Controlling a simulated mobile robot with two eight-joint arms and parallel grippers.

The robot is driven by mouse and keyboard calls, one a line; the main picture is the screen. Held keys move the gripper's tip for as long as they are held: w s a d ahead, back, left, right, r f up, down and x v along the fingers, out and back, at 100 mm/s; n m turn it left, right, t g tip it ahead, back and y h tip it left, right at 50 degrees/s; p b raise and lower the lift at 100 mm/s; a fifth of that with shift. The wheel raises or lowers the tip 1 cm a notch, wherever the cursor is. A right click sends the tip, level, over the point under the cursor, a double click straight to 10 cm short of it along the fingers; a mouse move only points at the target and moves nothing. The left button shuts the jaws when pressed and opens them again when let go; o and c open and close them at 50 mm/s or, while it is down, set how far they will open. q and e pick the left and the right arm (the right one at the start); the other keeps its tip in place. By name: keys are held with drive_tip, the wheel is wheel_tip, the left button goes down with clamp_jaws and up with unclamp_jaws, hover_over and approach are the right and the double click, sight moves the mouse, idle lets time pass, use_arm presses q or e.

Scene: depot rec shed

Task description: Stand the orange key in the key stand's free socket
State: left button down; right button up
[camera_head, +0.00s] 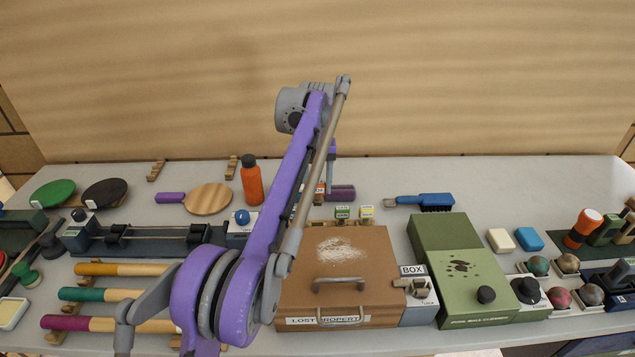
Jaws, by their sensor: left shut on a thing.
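My left arm rises across the middle of the view, bends at the top and comes down behind itself. Its left gripper (323,178) is mostly hidden behind my own arm links. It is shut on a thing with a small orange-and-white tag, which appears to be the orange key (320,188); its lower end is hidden. Just to the right and nearer, a green-tagged key (343,211) and a yellow-tagged key (367,211) stand behind the brown box. The key stand is largely hidden by the box and my arm, and its free socket cannot be made out. My right gripper is not in view.
The brown lost property box (372,262) stands in front of the keys. A dark purple cylinder (342,193) lies behind them. An orange bottle (252,184) stands to the left, a blue brush (428,200) lies to the right. The table's back strip is fairly clear.

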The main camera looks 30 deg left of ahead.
sight(317, 193)
use_arm(q)
wheel_tip(317, 193, down, 4)
drive_tip(key=b, duration=0.3)
drive_tip(key=shift+f+b, duration=0.25)
drive_tip(key=shift+b, duration=0.05)
drive_tip(key=shift+f+b, duration=0.3)
drive_tip(key=shift+f, duration=0.55)
drive_tip(key=shift+p, duration=0.4)
drive_tip(key=shift+f+b, duration=0.35)
drive_tip(key=shift+f, duration=0.9)
idle(1.3)
drive_tip(key=shift+c, duration=1)
unclamp_jaws()
drive_tip(key=shift+r, duration=0.2)
